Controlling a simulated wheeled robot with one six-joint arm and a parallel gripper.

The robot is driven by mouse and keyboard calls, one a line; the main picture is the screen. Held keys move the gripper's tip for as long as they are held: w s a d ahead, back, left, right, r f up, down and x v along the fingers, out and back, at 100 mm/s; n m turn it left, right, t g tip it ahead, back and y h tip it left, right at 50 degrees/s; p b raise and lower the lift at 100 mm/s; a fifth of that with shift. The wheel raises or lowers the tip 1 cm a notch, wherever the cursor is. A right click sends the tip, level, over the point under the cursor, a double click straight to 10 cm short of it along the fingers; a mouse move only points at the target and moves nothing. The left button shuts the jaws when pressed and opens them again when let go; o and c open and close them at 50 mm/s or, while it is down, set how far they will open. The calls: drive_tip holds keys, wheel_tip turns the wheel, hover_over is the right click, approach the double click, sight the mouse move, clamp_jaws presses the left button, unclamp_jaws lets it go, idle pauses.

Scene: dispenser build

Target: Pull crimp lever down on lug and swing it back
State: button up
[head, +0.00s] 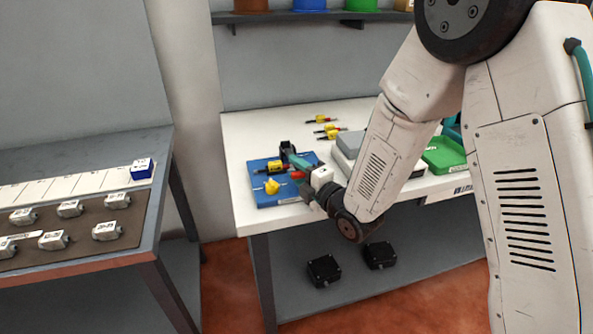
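A blue base (262,198) lies on the left end of the white table. A crimp tool stands on it, with a dark pivot post at the back and a teal lever (296,158) that slopes down toward my gripper. My gripper (307,183) is at the lower right end of the lever, close to a red part. Its fingers are small and partly hidden, so I cannot tell whether they touch or hold the lever.
A grey box (350,145) and a green tray (444,155) stand right, partly behind my arm. A grey bench (110,150) with labelled metal parts is left. Two black boxes (323,271) lie below.

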drive_tip(key=shift+w, duration=0.1)
drive_tip(key=c, duration=0.9)
clamp_jaws()
drive_tip(key=shift+a+r, duration=0.1)
drive_tip(key=shift+r, duration=0.05)
